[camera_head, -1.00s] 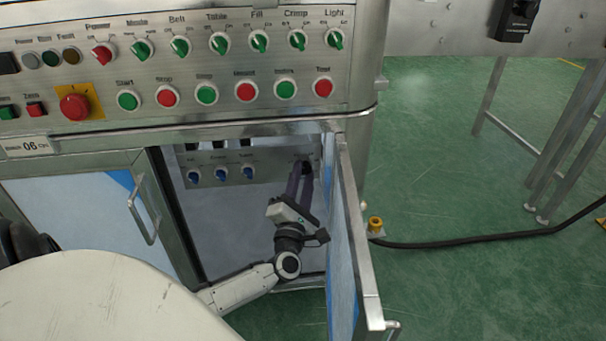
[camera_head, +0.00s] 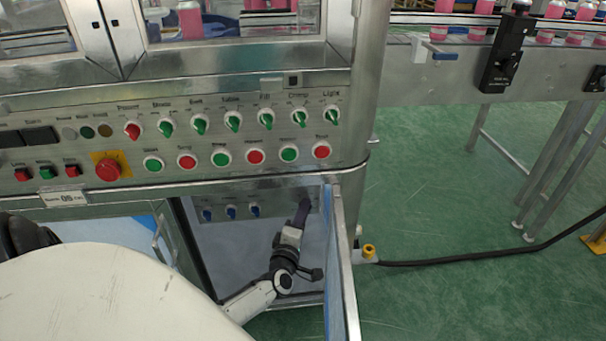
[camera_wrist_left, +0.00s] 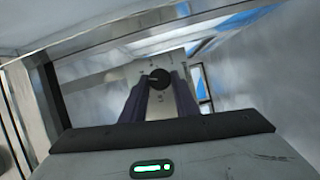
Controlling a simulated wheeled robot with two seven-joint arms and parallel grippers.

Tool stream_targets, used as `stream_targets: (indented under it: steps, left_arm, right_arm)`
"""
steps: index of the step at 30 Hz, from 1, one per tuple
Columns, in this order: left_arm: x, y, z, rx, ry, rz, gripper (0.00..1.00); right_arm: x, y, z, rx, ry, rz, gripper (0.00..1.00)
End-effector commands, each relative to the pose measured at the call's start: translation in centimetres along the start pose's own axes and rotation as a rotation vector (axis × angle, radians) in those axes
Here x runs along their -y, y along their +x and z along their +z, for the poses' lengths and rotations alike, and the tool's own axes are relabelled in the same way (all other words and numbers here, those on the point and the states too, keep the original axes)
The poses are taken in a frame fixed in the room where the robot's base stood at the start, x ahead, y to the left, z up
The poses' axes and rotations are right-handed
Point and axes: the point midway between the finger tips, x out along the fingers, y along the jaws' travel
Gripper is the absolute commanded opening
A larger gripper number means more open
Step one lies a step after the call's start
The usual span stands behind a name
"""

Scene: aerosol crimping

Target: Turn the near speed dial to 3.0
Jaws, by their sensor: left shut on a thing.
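A round black dial (camera_wrist_left: 159,79) sits on a grey panel inside the open cabinet, in the left wrist view. A small light mark shows on its face. My left gripper (camera_wrist_left: 159,88) has its two dark fingers on either side of the dial and is shut on it. In the head view my left gripper (camera_head: 304,205) reaches into the cabinet to the right end of the inner panel (camera_head: 278,208). There its fingers hide the dial, and the scale around it is too small to read. My right gripper is in neither view.
Three blue knobs (camera_head: 231,212) sit left on the inner panel. The open cabinet door (camera_head: 340,270) stands close to the right of my left arm. Above is a control panel (camera_head: 330,165) with several switches, buttons and a red emergency stop (camera_head: 108,170).

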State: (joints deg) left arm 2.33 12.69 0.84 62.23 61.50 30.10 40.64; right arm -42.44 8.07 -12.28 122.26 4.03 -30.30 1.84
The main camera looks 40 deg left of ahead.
Motion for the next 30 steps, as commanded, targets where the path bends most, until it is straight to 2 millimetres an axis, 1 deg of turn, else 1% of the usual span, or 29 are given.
stream_targets:
  steps: [1, 6, 12, 26, 27, 29, 30]
  left_arm:
    - [-0.46, -0.1, 0.02, 0.0, 0.025, -0.014, 0.05]
    - [-0.32, -0.09, 0.07, 0.001, 0.096, -0.043, 0.05]
    - [-0.18, -0.06, 0.08, 0.001, 0.142, -0.06, 0.05]
    - [-0.05, -0.05, 0.1, 0.001, 0.154, -0.065, 0.05]
    - [-0.05, -0.05, 0.1, 0.001, 0.153, -0.065, 0.29]
    - [-0.05, -0.04, 0.1, 0.001, 0.153, -0.065, 0.39]
    - [-0.06, -0.04, 0.09, 0.001, 0.153, -0.065, 0.46]
  right_arm:
    - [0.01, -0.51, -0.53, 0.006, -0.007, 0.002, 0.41]
    - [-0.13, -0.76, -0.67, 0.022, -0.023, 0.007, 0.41]
    - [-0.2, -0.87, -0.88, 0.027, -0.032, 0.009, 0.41]
    - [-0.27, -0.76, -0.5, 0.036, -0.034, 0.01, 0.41]
    - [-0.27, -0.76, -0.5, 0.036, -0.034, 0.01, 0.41]
    - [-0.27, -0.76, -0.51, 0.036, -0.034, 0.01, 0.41]
    - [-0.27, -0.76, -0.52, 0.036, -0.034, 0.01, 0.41]
